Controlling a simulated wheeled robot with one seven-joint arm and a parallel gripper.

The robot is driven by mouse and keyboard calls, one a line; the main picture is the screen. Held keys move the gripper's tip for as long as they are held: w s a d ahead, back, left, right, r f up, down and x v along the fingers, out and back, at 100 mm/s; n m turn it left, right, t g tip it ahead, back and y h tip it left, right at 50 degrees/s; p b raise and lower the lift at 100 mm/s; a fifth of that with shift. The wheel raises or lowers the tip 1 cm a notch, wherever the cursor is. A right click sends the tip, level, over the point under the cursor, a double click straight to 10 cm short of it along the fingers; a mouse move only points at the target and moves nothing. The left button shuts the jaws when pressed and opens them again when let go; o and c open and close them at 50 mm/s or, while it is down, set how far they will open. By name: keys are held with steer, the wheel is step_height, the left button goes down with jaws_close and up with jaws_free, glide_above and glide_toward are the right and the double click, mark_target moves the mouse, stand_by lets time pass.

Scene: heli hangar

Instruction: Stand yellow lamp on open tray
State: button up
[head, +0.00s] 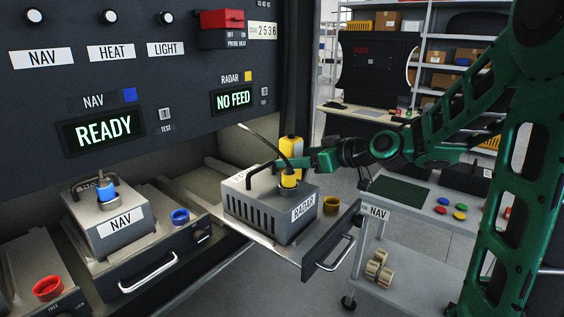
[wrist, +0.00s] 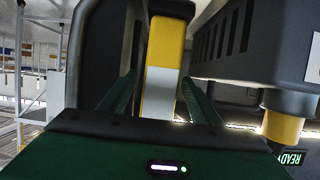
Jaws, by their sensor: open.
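The yellow lamp (head: 291,145) is upright behind the grey RADAR box (head: 262,207); its lower part is hidden in the head view. In the wrist view the lamp (wrist: 165,45) shows a yellow body, a pale panel and a dark end. My gripper (head: 308,160) is open at the lamp. Its green fingers (wrist: 158,95) lie on either side of the lamp, with gaps visible. The open tray (head: 268,241) is pulled out under the RADAR box, with a dark front and handle. A yellow ring (head: 331,205) sits at its right.
A yellow plug (head: 289,178) with a black cable stands on the RADAR box, close to my gripper. The NAV box (head: 110,222) with a blue plug stands at left. A grey cart (head: 412,230) with coloured buttons stands at right. The dark panel (head: 120,70) rises behind.

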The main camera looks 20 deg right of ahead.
steer(key=v, duration=0.6)
steer(key=shift+s, duration=0.2)
steer(key=shift+d+r, duration=0.1)
